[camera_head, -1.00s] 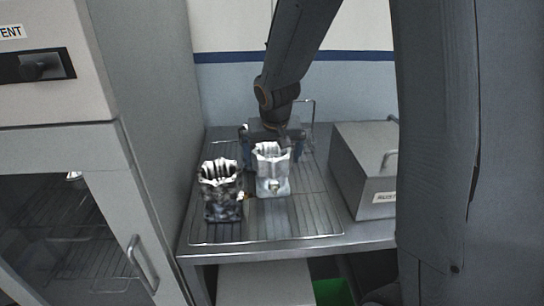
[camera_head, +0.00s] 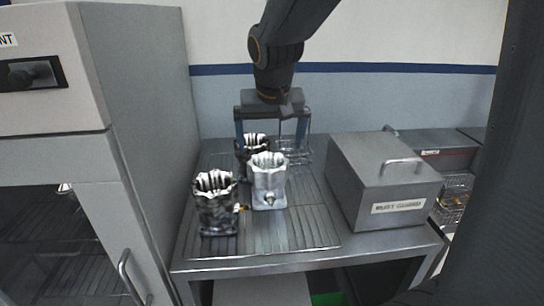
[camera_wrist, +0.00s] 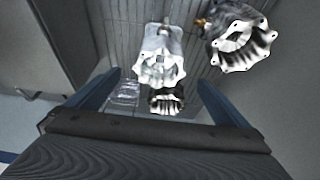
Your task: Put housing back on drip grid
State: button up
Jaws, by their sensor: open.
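Three housings stand upright on the drip grid (camera_head: 305,225). A dark mottled housing (camera_head: 215,207) is at the front left; it also shows at the right of the wrist view (camera_wrist: 240,42). A pale grey housing (camera_head: 268,184) with a round fitting low on its front stands beside it; the wrist view shows it at the top centre (camera_wrist: 162,58). A second dark housing (camera_head: 250,146) stands behind, partly hidden by the pale one and my gripper. My gripper (camera_head: 270,146) is open above and around the back of the group, with nothing held between its blue fingers.
A grey box (camera_head: 380,190) with a handle and label stands right of the grid. A wire holder (camera_head: 296,148) is at the grid's back right. A cabinet (camera_head: 140,130) walls off the left. The grid's front right is bare.

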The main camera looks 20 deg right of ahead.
jog(key=s+f+g, duration=0.1)
jog(key=s+f, duration=0.3)
jog(key=s, duration=0.1)
jog(key=s+f+n+g, duration=0.1)
jog(key=s+f, duration=0.4)
jog(key=s+d+f+n+g, duration=0.1)
jog(key=s+f, duration=0.4)
jog(key=shift+s+y, duration=0.3)
jog(key=shift+y, duration=0.1)
